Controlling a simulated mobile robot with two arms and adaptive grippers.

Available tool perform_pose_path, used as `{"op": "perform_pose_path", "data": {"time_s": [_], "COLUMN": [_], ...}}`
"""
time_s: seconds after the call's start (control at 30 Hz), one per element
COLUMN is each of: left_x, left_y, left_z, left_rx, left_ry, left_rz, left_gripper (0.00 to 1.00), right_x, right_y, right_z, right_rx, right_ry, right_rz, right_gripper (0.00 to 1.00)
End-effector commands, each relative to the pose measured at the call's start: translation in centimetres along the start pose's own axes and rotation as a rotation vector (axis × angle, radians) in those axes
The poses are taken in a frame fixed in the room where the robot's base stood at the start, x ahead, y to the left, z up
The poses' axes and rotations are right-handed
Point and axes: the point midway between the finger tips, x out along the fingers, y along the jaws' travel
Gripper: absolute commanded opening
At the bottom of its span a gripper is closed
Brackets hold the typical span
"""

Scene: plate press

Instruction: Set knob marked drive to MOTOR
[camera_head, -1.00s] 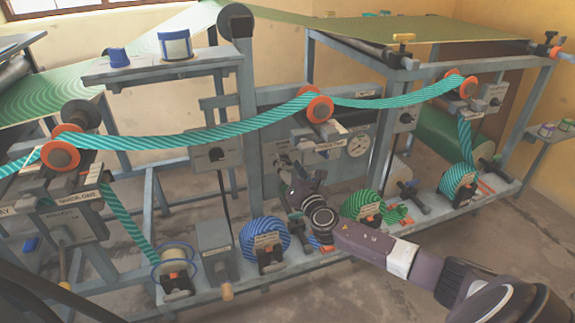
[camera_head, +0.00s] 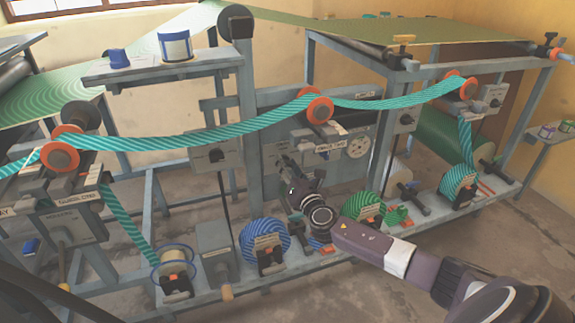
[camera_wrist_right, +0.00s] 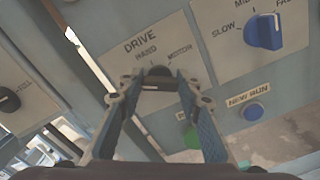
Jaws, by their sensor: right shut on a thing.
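The knob marked DRIVE (camera_wrist_right: 158,72) is small and dark, on a pale label plate (camera_wrist_right: 137,47) reading HAND at left and MOTOR at right. My right gripper (camera_wrist_right: 157,80) is shut on this knob, one finger on each side. The fingers partly hide the knob, and I cannot tell which word it points at. In the head view my right gripper (camera_head: 285,163) reaches up to the grey press panel, and the knob is too small to make out there. My left gripper is not in view.
Beside the DRIVE plate are a blue SLOW/FAST knob (camera_wrist_right: 264,32), a blue NEW RUN button (camera_wrist_right: 253,112) and a green button (camera_wrist_right: 191,137). A dark knob (camera_wrist_right: 9,100) is at far left. A teal belt (camera_head: 215,135) crosses above my right arm; a blue roll (camera_head: 262,238) stands below.

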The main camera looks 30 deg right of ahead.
Motion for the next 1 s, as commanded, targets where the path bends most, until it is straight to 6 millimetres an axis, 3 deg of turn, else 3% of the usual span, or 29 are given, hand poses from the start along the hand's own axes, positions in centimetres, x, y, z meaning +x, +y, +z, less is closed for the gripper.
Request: {"op": "perform_pose_path", "data": {"time_s": [0.1, 0.37, 0.7, 1.0], "left_x": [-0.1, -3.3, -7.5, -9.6], "left_y": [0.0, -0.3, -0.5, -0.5], "left_z": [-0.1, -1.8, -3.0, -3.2], "left_rx": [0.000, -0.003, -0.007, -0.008], "left_ry": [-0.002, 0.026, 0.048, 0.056], "left_rz": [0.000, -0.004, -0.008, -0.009], "left_gripper": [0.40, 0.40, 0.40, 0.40], "right_x": [0.0, 0.0, 0.0, 0.0], "right_y": [-0.1, -0.2, -0.4, -0.4], "right_z": [-0.1, -0.2, -0.2, -0.2], "right_rx": [0.032, 0.192, 0.510, 0.797], "right_ry": [-0.001, -0.001, -0.002, -0.002], "right_rz": [-0.001, -0.001, -0.002, -0.002], "right_gripper": [0.08, 0.08, 0.08, 0.08]}}
